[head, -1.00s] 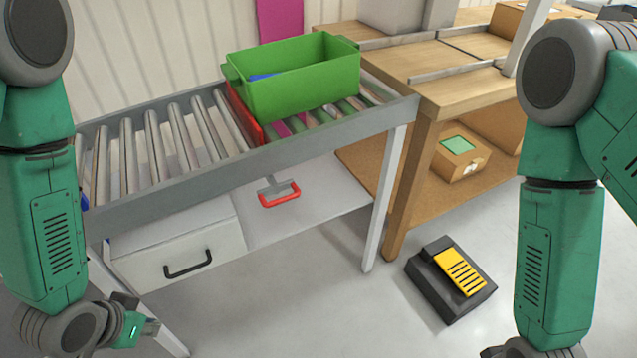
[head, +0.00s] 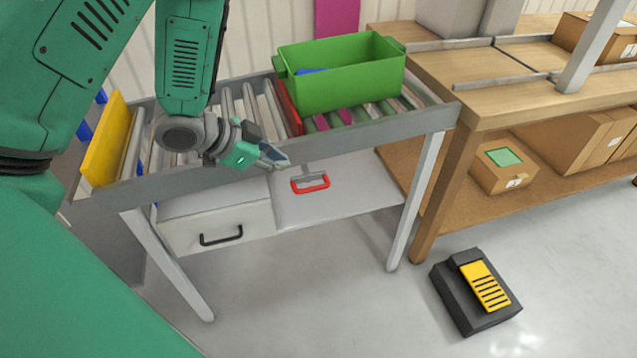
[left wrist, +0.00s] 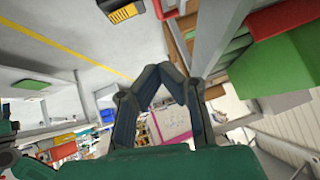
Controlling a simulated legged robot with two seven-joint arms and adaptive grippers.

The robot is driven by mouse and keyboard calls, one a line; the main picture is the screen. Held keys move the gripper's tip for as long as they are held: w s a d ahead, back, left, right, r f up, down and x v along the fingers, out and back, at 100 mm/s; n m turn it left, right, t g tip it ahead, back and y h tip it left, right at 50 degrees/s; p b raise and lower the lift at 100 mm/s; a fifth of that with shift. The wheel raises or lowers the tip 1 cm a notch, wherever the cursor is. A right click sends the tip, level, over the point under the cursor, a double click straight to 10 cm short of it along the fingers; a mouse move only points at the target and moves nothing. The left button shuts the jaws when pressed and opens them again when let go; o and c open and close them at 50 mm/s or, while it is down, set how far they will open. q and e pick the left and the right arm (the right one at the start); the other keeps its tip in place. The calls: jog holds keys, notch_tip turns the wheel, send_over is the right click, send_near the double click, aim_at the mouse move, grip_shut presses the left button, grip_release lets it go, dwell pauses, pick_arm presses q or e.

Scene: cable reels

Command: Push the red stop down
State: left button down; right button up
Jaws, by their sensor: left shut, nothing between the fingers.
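The red stop (head: 289,106) is an upright red plate across the roller conveyor (head: 366,124), at the left end of the green crate (head: 345,85). The crate stands on the rollers, with something blue inside. My left gripper (head: 277,158) is shut and empty. In the head view it appears over the conveyor's front rail, below and slightly left of the stop, apart from it. In the left wrist view its fingertips (left wrist: 160,70) meet, with the red stop (left wrist: 287,17) at upper right beside the green crate (left wrist: 285,95). My right gripper is out of view.
A red handle (head: 311,187) hangs below the front rail. A drawer (head: 218,231) is under the conveyor. A yellow plate (head: 107,138) stands at the conveyor's left end. A wooden bench (head: 490,97) adjoins at right. A black-and-yellow pedal (head: 476,290) is on the floor.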

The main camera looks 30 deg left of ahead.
pick_arm(q)
jog(key=b, duration=0.2)
send_over(308, 190)
jog(key=d, duration=0.1)
notch_tip(308, 190, down, 7)
notch_tip(308, 190, down, 4)
jog(key=shift+a+r+b, duration=0.15)
jog(key=shift+r+b, duration=0.1)
jog(key=shift+b, duration=0.15)
jog(key=shift+a+f, duration=0.2)
jog(key=shift+f, duration=0.05)
jog(key=shift+a+f, duration=0.1)
jog(key=shift+a, duration=0.15)
jog(key=shift+d, duration=0.1)
